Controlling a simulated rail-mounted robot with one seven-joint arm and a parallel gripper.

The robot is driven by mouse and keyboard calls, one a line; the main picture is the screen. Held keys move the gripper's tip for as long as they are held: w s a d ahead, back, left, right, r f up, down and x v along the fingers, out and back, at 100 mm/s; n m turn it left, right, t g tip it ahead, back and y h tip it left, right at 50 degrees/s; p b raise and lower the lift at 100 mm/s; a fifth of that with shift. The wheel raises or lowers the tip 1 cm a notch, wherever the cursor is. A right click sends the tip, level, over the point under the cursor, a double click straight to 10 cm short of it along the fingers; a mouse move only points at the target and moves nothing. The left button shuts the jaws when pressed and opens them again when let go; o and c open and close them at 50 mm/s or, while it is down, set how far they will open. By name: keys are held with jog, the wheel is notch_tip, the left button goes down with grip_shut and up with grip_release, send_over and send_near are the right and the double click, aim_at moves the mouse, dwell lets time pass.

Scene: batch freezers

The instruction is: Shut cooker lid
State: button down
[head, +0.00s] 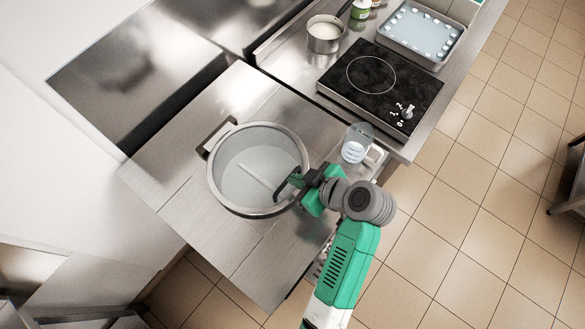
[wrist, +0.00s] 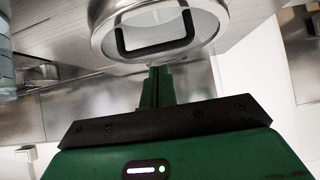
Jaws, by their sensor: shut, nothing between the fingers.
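The cooker (head: 212,196) is a round metal-rimmed vessel in the steel counter. A clear, glass-like round lid (head: 243,160) appears to lie over its opening; I cannot tell whether it sits flush. A dark bracket (head: 216,138) stands at its upper-left rim. In the wrist view the metal rim (wrist: 218,18) is at the top, with a dark U-shaped handle (wrist: 122,47) across the pale opening. My gripper (head: 289,186) is shut and empty at the cooker's right rim. Its fingers (wrist: 160,84) point at the rim in the wrist view; contact is unclear.
A clear measuring jug (head: 355,145) stands right of the cooker, close to my arm. Behind it are a black hob (head: 380,85), a saucepan (head: 325,36) and a metal tray (head: 421,32). Bare counter (head: 180,165) lies left of the cooker. Tiled floor (head: 480,200) is open at right.

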jog(key=b+v, duration=0.1)
jog(key=v, duration=0.9)
jog(key=shift+s+d+b, duration=0.2)
jog(key=shift+d+b, duration=0.15)
jog(key=w+a+r+m+t+h+p, duration=0.1)
jog(key=w+r+m+t+h+p, duration=0.15)
jog(key=r, duration=0.85)
jog(key=w+a+r+m+t+h+p, duration=0.15)
jog(key=w+r+t, duration=0.25)
jog(key=r, duration=0.8)
jog(key=w+r+m+t+h+p, duration=0.2)
jog(key=w+r+t+p, duration=0.15)
jog(key=r, duration=0.75)
jog(key=s+a+r+m+t+h+p, duration=0.1)
jog(key=s+r+t, duration=0.3)
jog(key=r, duration=0.9)
jog(key=s+a+r+m+t+h+p, duration=0.1)
jog(key=s+a+r+m+t+p, duration=0.1)
jog(key=s+r, duration=0.5)
notch_tip(320, 180, up, 6)
jog(key=a+m+t, duration=0.1)
jog(key=m+t, duration=0.1)
jog(key=t, duration=0.1)
jog(key=shift+s+a, duration=0.35)
